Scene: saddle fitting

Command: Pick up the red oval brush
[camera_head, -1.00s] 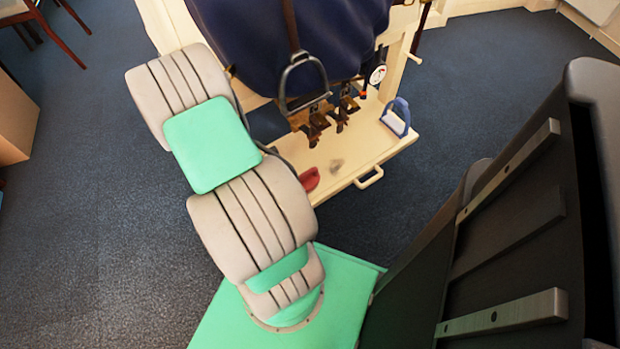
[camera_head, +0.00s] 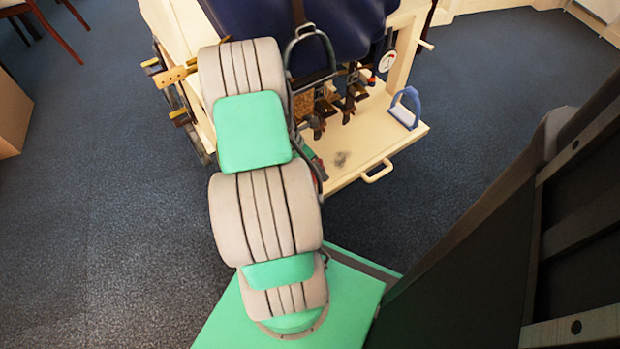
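The red oval brush lay on the pale tray shelf (camera_head: 358,176) a second ago. Its place is now largely behind my arm and dark parts beside it, with at most a sliver of red showing. My grey and green arm reaches over the shelf's left side. Dark and greenish parts at the arm's right edge may belong to my gripper. Its fingers cannot be made out, nor whether it is open, shut or touching the brush.
A dark smudge (camera_head: 341,158) marks the shelf. A dark blue saddle cover (camera_head: 350,25) and a hanging stirrup (camera_head: 311,50) are above. Yellowish bars (camera_head: 176,76) stick out at left. A large dark panel (camera_head: 470,260) fills the lower right.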

